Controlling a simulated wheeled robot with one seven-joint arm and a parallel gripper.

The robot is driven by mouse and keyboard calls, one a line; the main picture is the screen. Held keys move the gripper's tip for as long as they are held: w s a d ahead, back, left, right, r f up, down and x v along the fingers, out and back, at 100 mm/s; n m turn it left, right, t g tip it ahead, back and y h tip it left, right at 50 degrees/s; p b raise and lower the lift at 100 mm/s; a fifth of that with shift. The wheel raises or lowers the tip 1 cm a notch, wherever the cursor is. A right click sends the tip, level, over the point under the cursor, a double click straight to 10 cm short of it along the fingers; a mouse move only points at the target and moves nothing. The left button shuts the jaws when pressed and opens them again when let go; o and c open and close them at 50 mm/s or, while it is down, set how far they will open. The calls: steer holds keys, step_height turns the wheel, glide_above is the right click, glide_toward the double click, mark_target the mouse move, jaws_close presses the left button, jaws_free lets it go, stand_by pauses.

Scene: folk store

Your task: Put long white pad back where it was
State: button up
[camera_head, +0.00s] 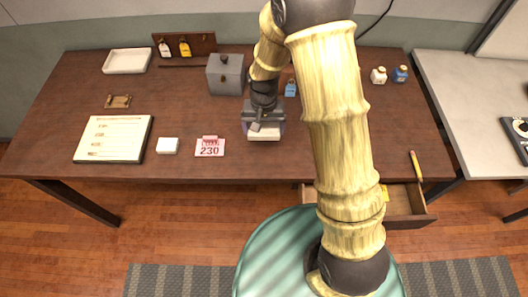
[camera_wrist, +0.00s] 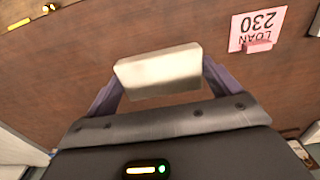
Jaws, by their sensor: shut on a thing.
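The long white pad (camera_wrist: 158,70) is a pale block between the two purple fingers of my gripper (camera_wrist: 160,84) in the wrist view. My gripper is shut on it across its length. In the head view, the pad (camera_head: 264,137) shows as a pale strip below my gripper (camera_head: 264,128), over the front middle of the brown table. I cannot tell whether it touches the tabletop. A smaller white pad (camera_head: 167,146) lies further left on the table.
A pink "230" card (camera_head: 209,148) lies just left of my gripper. A paper board (camera_head: 113,139) and a white tray (camera_head: 127,61) are further left. A grey box (camera_head: 225,76) stands behind. An open drawer (camera_head: 408,207) sticks out at front right. The table right of the arm is mostly clear.

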steer(key=p, duration=0.2)
glide_above(264, 151)
steer(key=shift+w+f, duration=0.1)
steer(key=shift+f, duration=2.8)
steer(key=shift+f, duration=0.1)
steer(key=shift+f+p, duration=0.3)
steer(key=shift+f, duration=1.7)
steer(key=shift+f, duration=0.15)
steer(key=o, duration=0.8)
steer(key=shift+c, duration=0.2)
